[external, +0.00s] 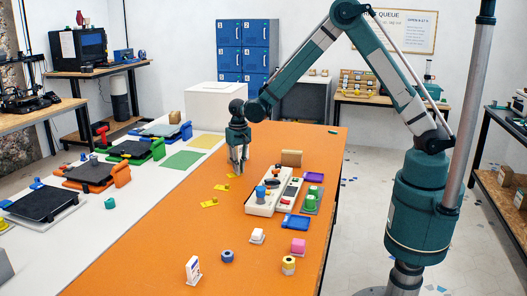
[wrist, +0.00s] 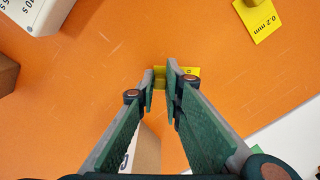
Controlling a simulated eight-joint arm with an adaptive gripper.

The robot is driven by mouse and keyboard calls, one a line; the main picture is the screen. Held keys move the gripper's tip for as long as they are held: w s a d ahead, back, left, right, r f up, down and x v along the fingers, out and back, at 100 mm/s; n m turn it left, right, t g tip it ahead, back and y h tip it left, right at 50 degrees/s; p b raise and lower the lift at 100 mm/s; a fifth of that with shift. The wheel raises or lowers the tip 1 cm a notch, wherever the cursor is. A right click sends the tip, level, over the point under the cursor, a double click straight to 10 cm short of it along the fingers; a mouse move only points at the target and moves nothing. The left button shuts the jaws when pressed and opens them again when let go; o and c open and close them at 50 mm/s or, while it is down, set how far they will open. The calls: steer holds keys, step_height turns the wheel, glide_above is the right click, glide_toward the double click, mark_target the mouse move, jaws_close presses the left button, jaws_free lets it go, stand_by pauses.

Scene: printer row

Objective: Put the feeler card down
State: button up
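My gripper (external: 239,168) points down over the far part of the orange table. In the wrist view its fingers (wrist: 161,74) are close together around the raised tab of a yellow feeler card (wrist: 190,73). The card's flat part shows beyond the right finger; the rest is hidden. In the external view a bit of yellow (external: 233,175) shows at the fingertips, low over the table; whether it touches the table I cannot tell. A second yellow card (wrist: 262,20), marked 0.2 mm, lies flat nearby. In the external view, two yellow cards lie nearer the camera, one (external: 221,187) behind the other (external: 209,203).
A white tray (external: 258,209) with coloured parts and a brown box (external: 291,158) stand right of my gripper. Green (external: 182,160) and yellow (external: 207,141) mats lie on the white strip to the left. Open orange tabletop (external: 165,235) extends toward the camera.

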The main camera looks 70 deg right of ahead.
steer(key=o, duration=0.4)
steer(key=shift+r, duration=0.2)
step_height(320, 180, up, 12)
steer(key=p, duration=0.1)
steer(key=shift+p, duration=0.3)
stand_by(0.3)
stand_by(0.5)
